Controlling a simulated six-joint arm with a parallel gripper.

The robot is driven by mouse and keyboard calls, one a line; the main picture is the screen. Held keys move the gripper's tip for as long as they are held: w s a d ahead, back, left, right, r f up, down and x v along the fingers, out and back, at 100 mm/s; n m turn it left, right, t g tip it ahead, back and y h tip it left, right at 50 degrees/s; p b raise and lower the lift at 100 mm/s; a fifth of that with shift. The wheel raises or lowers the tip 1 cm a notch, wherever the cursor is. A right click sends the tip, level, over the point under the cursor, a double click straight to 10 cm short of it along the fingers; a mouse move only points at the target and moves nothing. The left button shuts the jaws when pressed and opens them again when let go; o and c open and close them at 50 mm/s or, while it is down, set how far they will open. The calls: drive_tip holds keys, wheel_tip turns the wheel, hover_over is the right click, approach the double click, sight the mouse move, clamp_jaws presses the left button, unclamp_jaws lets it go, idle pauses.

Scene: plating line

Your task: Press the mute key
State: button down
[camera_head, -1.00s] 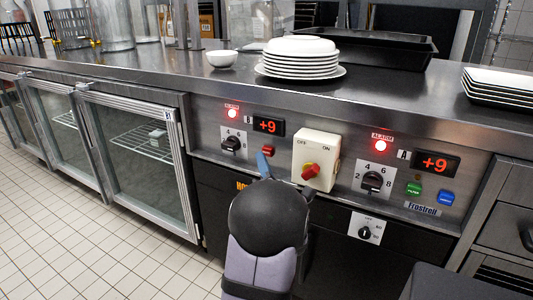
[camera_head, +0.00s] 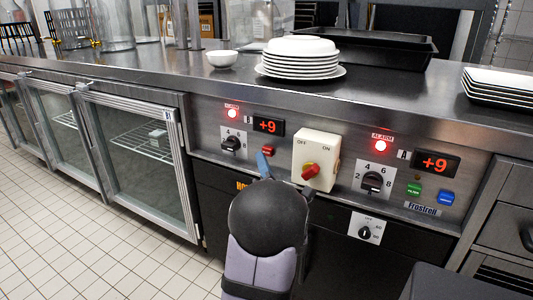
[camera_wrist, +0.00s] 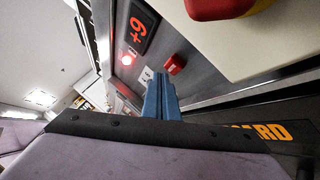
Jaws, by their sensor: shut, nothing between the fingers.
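A small red key (camera_head: 267,150) sits on control panel B, below its +9 display (camera_head: 268,127); its lettering is too small to read. It also shows in the wrist view (camera_wrist: 174,65). A green key (camera_head: 414,189) and a blue key (camera_head: 446,197) sit on panel A at right; I cannot read which is the mute key. My gripper (camera_head: 264,165) is shut and empty, its blue fingertips just below the red key. In the wrist view the blue fingers (camera_wrist: 160,98) point at the panel, and the red key appears apart from them, beyond and slightly right.
A protruding white switch box (camera_head: 315,158) with a red knob stands close right of my gripper. Black rotary knobs (camera_head: 232,144) (camera_head: 373,182) and lit red alarm lamps (camera_head: 232,113) (camera_head: 381,146) flank it. Plates (camera_head: 300,58) stand on the counter above.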

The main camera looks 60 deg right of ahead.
drive_tip(key=shift+d, duration=0.1)
idle(0.3)
drive_tip(key=shift+d+b, duration=0.3)
drive_tip(key=shift+b, duration=0.1)
drive_tip(key=shift+d, duration=0.6)
idle(0.8)
drive_tip(key=shift+a+b, duration=0.2)
drive_tip(key=shift+b, duration=0.15)
drive_tip(key=shift+a+b, duration=0.3)
drive_tip(key=shift+a, duration=0.5)
drive_tip(key=shift+a, duration=0.15)
drive_tip(key=shift+a+b, duration=0.8)
drive_tip(key=shift+a, duration=1.55)
